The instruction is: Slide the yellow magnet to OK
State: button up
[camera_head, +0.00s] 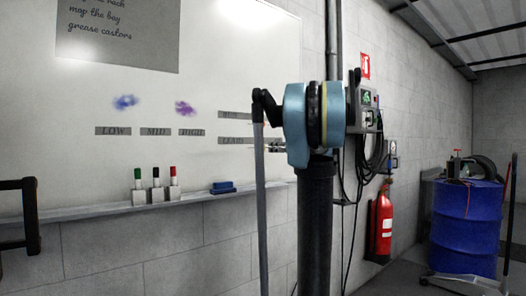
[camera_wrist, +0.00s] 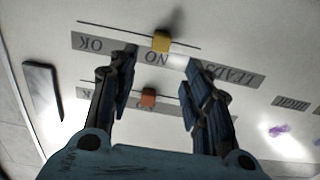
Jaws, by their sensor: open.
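In the wrist view, the board appears upside down. The yellow magnet (camera_wrist: 161,41) sits on a thin dark line above a grey label strip, by the word NO (camera_wrist: 157,58). The word OK (camera_wrist: 90,44) is on the same strip to the left, and LEADS (camera_wrist: 232,77) is to the right. My gripper (camera_wrist: 160,57) is open, its two dark fingers spread on either side of the NO area. The magnet is just beyond the fingertips, roughly midway between them, and not gripped. I cannot tell whether the fingers touch the board. The head view does not show the magnet.
In the head view, several markers (camera_head: 155,190) and a blue eraser (camera_head: 223,187) sit on the board's ledge (camera_head: 100,213).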

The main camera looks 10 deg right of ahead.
aim_at(263, 147)
jog(key=x, duration=1.1)
jog(key=shift+w+a, duration=0.1)
grip_shut()
